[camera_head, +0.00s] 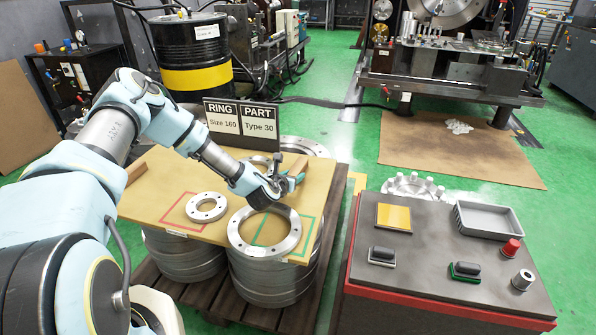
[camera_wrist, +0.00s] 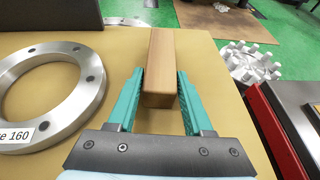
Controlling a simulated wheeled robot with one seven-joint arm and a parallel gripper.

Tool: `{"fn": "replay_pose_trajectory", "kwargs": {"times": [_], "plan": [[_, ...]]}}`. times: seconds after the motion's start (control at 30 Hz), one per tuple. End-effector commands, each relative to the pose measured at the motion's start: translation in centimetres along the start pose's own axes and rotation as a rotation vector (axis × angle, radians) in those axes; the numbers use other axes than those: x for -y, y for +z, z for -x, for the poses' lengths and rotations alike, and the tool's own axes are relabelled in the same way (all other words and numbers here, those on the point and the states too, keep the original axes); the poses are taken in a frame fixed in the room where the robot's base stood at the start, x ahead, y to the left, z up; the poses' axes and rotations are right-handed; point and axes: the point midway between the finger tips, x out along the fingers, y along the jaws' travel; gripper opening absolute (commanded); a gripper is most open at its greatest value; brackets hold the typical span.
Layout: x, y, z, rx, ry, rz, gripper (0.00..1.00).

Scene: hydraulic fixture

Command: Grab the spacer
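The spacer appears to be the brown wooden block (camera_wrist: 160,68), lying flat on the tan board with its long side pointing away from my gripper. In the head view the block (camera_head: 297,166) lies near the board's far right part, partly hidden by my gripper. My gripper (camera_wrist: 159,88) has its teal fingers apart, one on each side of the block's near end. Narrow gaps seem to show beside the block, so it does not look clamped. In the head view my gripper (camera_head: 289,184) is low over the board.
A metal ring labelled 160 (camera_wrist: 88,98) lies left of my gripper. Two more rings, small (camera_head: 192,207) and large (camera_head: 237,236), lie nearer on the board. A sign (camera_head: 241,124) stands behind. A grey-topped red cabinet (camera_head: 420,262) with a tray (camera_head: 487,236) stands at right.

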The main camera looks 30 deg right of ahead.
Motion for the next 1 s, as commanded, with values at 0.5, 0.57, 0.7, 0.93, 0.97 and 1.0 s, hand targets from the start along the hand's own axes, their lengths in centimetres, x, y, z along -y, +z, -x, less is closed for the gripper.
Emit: {"fn": "replay_pose_trajectory", "kwargs": {"times": [0.5,0.57,0.7,0.93,0.97,1.0], "plan": [[0.0,0.0,0.0,0.000,0.000,0.000,0.00],[0.0,0.0,0.0,0.001,0.000,0.000,0.00],[0.0,0.0,0.0,0.001,0.000,0.000,0.00],[-0.1,1.7,0.7,0.003,0.000,-0.001,0.00],[-0.1,2.2,0.9,0.003,0.001,0.000,0.00],[-0.1,3.0,1.2,0.003,0.001,0.000,0.00]]}}
